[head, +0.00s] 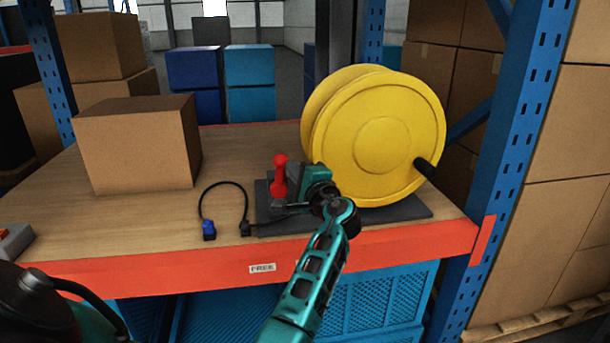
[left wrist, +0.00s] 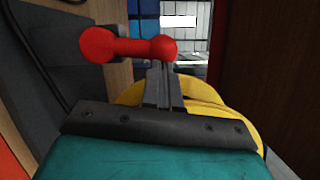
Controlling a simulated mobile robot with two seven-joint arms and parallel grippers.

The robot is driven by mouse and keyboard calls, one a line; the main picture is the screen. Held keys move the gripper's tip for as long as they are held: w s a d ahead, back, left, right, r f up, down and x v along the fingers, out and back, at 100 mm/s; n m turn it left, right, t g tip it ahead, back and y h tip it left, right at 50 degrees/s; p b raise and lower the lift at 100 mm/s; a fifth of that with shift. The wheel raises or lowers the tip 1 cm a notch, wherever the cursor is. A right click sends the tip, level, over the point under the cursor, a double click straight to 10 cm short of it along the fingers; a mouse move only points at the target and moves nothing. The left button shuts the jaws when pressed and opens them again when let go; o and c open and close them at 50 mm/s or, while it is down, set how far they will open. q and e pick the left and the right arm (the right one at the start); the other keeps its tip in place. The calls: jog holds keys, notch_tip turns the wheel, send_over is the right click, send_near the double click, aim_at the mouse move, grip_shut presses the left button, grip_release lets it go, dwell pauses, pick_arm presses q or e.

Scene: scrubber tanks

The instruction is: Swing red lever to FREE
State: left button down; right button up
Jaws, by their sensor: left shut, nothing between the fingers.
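The red lever (head: 281,176) stands upright on the dark base plate (head: 400,212) beside the yellow reel (head: 385,140). Its round red knob is at the top. My left gripper (head: 293,183) is just right of the lever, its fingers partly hidden by its own wrist. In the left wrist view the shut, empty fingers (left wrist: 163,85) point at one end of the red lever (left wrist: 130,46), which lies across the picture. I cannot tell whether they touch it. A FREE label (head: 262,268) is on the orange front beam, below the lever. My right gripper is not in view.
A cardboard box (head: 140,145) stands at the left of the wooden shelf. A black cable with a blue plug (head: 209,230) lies left of the base plate. A blue upright (head: 520,150) and stacked boxes bound the right side. Bare wood lies between box and cable.

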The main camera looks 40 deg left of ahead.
pick_arm(q)
jog(key=s+n, duration=0.1)
jog(key=s+a+r+n+h, duration=0.1)
jog(key=n, duration=0.1)
jog(key=shift+a+n+p, duration=0.3)
jog(key=shift+s+a+n+h+p, duration=0.2)
jog(key=shift+s+a+n+h, duration=0.15)
jog(key=shift+n, duration=0.35)
jog(key=shift+s+a+n+h+p, duration=0.25)
jog(key=shift+s+a+n, duration=0.15)
jog(key=shift+n, duration=0.3)
jog(key=shift+d, duration=0.1)
